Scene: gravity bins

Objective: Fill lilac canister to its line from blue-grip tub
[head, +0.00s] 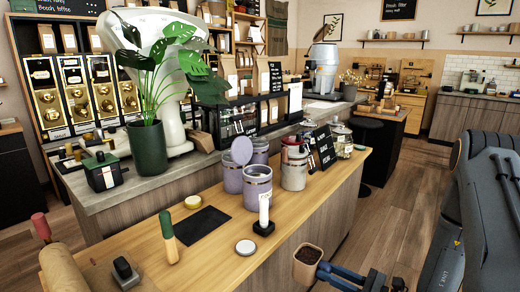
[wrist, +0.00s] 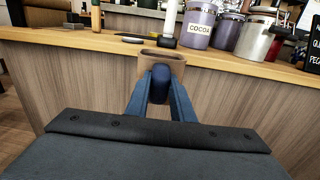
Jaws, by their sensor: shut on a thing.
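My gripper (head: 352,277) is at the lower edge of the head view, shut on the blue grip (wrist: 160,84) of a small tan tub. The tub (head: 306,265) holds dark brown contents and looks roughly upright, in front of the counter's front edge. The tub's rim also shows in the wrist view (wrist: 163,58). A lilac canister (head: 257,190) with a metal band stands on the counter; other lilac canisters (head: 228,180) stand behind it. A round lilac lid (head: 242,150) stands raised among them; I cannot tell whose it is. In the wrist view a lilac canister (wrist: 198,26) reads COCOA.
A white cylinder on a dark base (head: 264,222) stands in front of the lilac canisters. A pale canister (head: 294,175) is to their right. A black mat (head: 202,223), a green-handled tool (head: 169,240) and a small round dish (head: 245,247) are on the wooden counter (head: 215,265).

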